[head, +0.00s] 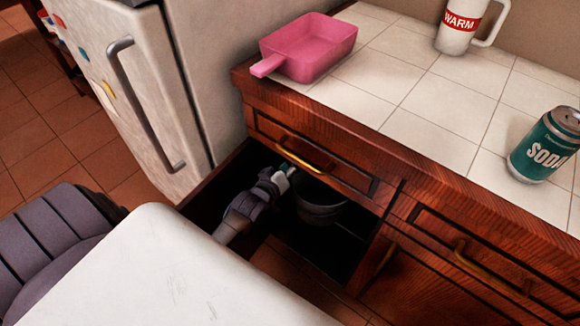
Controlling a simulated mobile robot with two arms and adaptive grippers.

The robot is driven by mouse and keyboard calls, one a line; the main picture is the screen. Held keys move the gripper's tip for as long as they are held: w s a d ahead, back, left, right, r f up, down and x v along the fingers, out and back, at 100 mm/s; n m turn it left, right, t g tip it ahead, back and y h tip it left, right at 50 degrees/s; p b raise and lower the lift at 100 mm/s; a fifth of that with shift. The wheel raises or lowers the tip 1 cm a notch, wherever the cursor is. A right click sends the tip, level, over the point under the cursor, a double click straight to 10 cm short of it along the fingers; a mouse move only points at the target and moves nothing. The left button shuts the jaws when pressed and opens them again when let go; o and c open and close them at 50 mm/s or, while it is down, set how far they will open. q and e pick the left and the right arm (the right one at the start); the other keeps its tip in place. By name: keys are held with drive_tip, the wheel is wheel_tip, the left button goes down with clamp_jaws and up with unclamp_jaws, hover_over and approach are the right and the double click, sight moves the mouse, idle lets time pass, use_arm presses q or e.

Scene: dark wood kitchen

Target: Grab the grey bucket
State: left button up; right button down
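The grey bucket (322,213) stands inside the open, dark lower cabinet (350,238) below the counter drawer. Its upper part is shaded and partly hidden by the drawer front and my gripper. My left gripper (288,174) reaches into the cabinet from the left and is at the bucket's left rim. Its fingers are small and dark here, so I cannot tell whether they are closed on the rim. My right gripper is not in view.
A closed drawer (312,158) with a brass handle sits just above the gripper. A white fridge (160,95) stands left of the cabinet. On the tiled counter are a pink pan (308,45), a white mug (458,30) and a green soda can (545,145).

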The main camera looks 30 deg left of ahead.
use_arm(q)
drive_tip(key=v, duration=1.2)
